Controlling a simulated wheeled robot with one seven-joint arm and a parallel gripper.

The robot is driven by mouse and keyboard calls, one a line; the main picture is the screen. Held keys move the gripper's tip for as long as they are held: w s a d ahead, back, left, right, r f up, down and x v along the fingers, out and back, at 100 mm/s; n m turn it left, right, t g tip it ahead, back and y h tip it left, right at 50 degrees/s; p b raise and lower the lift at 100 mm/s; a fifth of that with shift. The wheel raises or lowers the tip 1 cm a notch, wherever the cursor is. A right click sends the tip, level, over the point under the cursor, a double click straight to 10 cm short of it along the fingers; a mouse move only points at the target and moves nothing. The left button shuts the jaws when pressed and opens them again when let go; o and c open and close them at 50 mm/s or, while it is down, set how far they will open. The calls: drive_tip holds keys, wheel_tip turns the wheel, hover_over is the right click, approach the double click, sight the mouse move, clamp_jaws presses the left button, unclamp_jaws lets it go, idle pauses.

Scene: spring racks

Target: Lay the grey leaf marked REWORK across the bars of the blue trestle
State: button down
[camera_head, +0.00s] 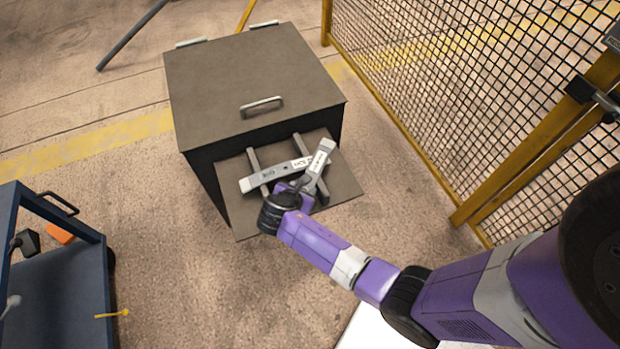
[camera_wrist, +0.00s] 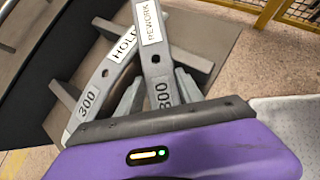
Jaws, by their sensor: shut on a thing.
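I cannot tell whether the two touch. No blue trestle is clearly visible.
The dark cabinet (camera_head: 245,85) has a flat top with handles and a low plate (camera_head: 335,190) in front. A blue trolley (camera_head: 60,300) stands at left. A yellow-framed mesh fence (camera_head: 450,110) closes off the right. Floor between trolley and cabinet is clear.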

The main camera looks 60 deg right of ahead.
drive_tip(key=shift+w+r, duration=0.1)
drive_tip(key=shift+r, duration=0.55)
wheel_tip(320, 180, up, 19)
drive_tip(key=p, duration=0.1)
drive_tip(key=w+a+r+n+t+y+b, duration=0.1)
drive_tip(key=w+a+r+n+t+y, duration=0.1)
drive_tip(key=a+n, duration=0.4)
drive_tip(key=w+a+r+n+t+y+b, duration=0.2)
drive_tip(key=w+a+n+t+y, duration=0.2)
drive_tip(key=a, duration=1)
drive_tip(key=w+n, duration=0.1)
drive_tip(key=w, duration=0.1)
drive_tip(key=shift+w+n+t, duration=0.3)
drive_tip(key=shift+w+n, duration=0.1)
drive_tip(key=shift+a, duration=0.1)
